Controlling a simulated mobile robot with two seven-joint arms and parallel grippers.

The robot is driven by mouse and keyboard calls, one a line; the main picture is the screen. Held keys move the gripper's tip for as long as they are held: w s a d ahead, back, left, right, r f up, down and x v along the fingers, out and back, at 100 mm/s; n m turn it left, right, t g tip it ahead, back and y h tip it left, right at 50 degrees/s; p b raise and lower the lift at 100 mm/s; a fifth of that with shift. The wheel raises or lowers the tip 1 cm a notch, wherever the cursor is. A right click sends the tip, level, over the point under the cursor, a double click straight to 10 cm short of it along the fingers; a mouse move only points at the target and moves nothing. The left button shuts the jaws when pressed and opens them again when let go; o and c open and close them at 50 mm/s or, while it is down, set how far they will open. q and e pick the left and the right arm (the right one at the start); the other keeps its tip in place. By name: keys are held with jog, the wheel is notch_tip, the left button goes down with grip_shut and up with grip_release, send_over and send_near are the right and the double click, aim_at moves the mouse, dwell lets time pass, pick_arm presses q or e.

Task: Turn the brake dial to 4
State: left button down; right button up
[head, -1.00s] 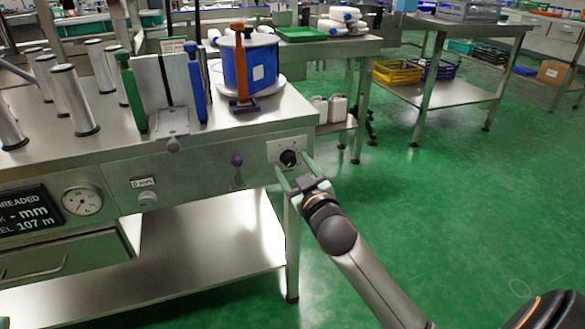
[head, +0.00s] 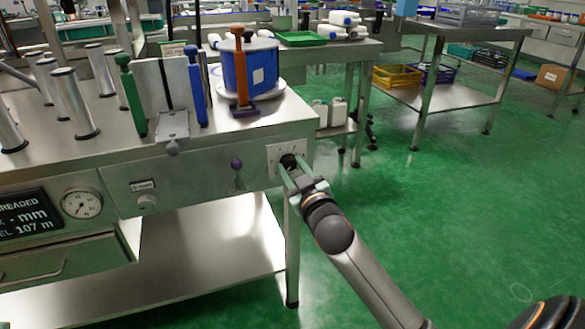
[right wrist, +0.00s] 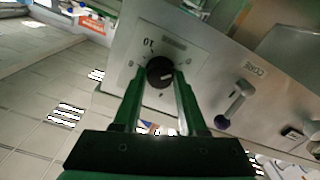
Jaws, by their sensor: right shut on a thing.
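The brake dial (head: 289,161) is a black knob on a pale square plate at the right end of the bench's front panel. It also shows in the right wrist view (right wrist: 160,71), with a light pointer mark on its face and a "10" on the plate above it. Most of the other scale numbers are too small or blurred to read. My right gripper (head: 292,174) has its green fingers on either side of the knob, shut on it; the fingers also flank it in the right wrist view (right wrist: 160,85). My left gripper is not in view.
Left of the dial, a purple-knobbed lever (head: 237,164) and a small silver knob (head: 147,201) stick out of the panel. A gauge (head: 81,203) and a black display (head: 27,213) sit further left. Green floor (head: 460,220) is free on the right.

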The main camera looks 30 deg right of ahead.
grip_shut()
